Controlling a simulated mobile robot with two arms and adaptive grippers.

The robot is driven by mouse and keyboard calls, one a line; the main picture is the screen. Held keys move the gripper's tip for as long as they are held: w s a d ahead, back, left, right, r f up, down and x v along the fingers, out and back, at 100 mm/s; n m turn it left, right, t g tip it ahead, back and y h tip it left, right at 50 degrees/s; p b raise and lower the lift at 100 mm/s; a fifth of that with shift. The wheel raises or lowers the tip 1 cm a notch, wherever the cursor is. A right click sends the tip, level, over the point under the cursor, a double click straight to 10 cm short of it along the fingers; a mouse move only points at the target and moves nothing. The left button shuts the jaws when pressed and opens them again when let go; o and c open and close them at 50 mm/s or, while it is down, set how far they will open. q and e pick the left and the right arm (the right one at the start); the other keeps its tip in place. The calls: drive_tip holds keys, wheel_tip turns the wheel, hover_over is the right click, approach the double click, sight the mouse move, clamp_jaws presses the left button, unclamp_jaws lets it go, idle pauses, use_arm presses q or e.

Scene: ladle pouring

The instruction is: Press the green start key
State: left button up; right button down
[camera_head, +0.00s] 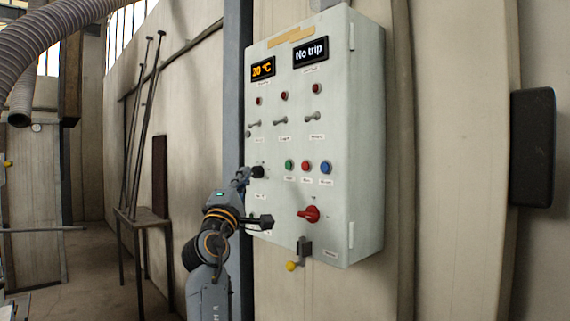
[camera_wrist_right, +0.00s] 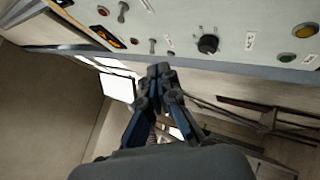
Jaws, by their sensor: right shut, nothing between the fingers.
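The green start key (camera_head: 289,164) is a small round green button on the front of a pale control cabinet (camera_head: 364,150). It sits at the left of a row with a red button (camera_head: 305,166) and a blue button (camera_head: 326,167). My right gripper (camera_head: 246,173) is shut and empty near the cabinet's left edge, left of the green key and apart from it. In the right wrist view its closed fingertips (camera_wrist_right: 160,70) show below the panel edge. My left gripper is not in view.
A black knob (camera_head: 258,172) lies close to my right fingertips; it also shows in the right wrist view (camera_wrist_right: 208,44). A red rotary switch (camera_head: 309,214) sits below the buttons. Toggle switches (camera_head: 312,117) and two displays are above. A narrow stand (camera_head: 143,215) with rods is at left.

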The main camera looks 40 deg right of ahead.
sight(289, 165)
drive_tip(key=shift+s+d+r+g+h, duration=0.25)
drive_tip(key=shift+s+r, duration=0.25)
drive_tip(key=shift+r, duration=0.3)
drive_tip(key=shift+w+d+p, duration=0.2)
drive_tip(key=shift+d+p, duration=0.35)
drive_tip(key=shift+d, duration=1.65)
drive_tip(key=shift+w+d+p, duration=0.15)
drive_tip(key=shift+d+p, duration=0.4)
drive_tip(key=shift+d, duration=1.6)
drive_tip(key=shift+d, duration=0.1)
drive_tip(key=shift+d, duration=0.35)
drive_tip(key=shift+d, duration=0.35)
drive_tip(key=shift+a, duration=0.8)
